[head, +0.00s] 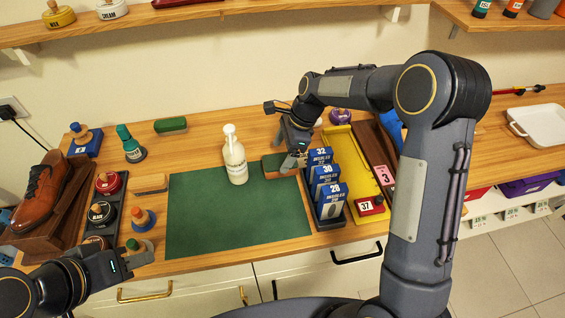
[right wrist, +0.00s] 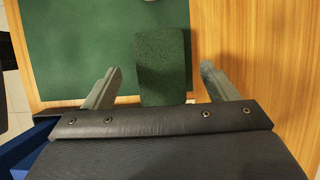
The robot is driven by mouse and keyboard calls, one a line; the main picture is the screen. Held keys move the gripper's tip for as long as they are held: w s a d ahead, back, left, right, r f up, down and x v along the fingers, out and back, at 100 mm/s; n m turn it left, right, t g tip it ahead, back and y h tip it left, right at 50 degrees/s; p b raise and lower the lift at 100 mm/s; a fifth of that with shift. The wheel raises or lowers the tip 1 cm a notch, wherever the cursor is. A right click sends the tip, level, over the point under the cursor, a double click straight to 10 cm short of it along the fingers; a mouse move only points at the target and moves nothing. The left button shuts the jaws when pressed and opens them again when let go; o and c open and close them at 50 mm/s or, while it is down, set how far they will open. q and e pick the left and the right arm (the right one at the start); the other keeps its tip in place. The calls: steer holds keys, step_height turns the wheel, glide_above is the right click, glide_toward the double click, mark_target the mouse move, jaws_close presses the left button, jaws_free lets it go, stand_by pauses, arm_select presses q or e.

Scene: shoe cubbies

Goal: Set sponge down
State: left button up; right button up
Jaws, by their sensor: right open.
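The dark green sponge (head: 272,165) lies at the back right corner of the green mat (head: 215,225), partly hidden by my right gripper. In the right wrist view the sponge (right wrist: 162,60) lies between the two fingers, across the mat's edge, with a gap on each side. My right gripper (head: 294,165) is open, pointing down at the sponge; its fingers also show in the right wrist view (right wrist: 155,85). My left gripper (head: 142,256) is low at the left, near a small green-topped item; its jaw opening is unclear.
A white bottle (head: 235,160) stands on the mat left of the sponge. Blue insole boxes (head: 329,185) stand in a dark rack just right of it, beside a yellow tray (head: 365,155). Round tins (head: 102,214) and a brown shoe (head: 42,192) are at the left. The mat's front is clear.

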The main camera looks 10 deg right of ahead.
mark_target(274, 161)
steer(key=shift+p+x, duration=0.45)
steer(key=shift+x, duration=1.95)
steer(key=shift+a+r, duration=0.1)
steer(key=c, duration=1.1)
steer(key=shift+r, duration=0.55)
steer(key=r, duration=0.1)
steer(key=r+b, duration=0.1)
steer(key=shift+s+a+r, duration=0.1)
steer(key=shift+s+r, duration=0.1)
steer(key=shift+r, duration=0.1)
steer(key=s+a+r, duration=0.1)
steer(key=s+r, duration=0.2)
steer(key=s, duration=0.1)
steer(key=s+a+r+b, duration=0.1)
steer(key=s+r, duration=0.2)
steer(key=s, duration=0.2)
steer(key=s+a+r+b, duration=0.1)
steer(key=s+r, duration=0.2)
steer(key=s, duration=0.1)
steer(key=shift+s+r, duration=0.1)
steer(key=shift+s, duration=0.1)
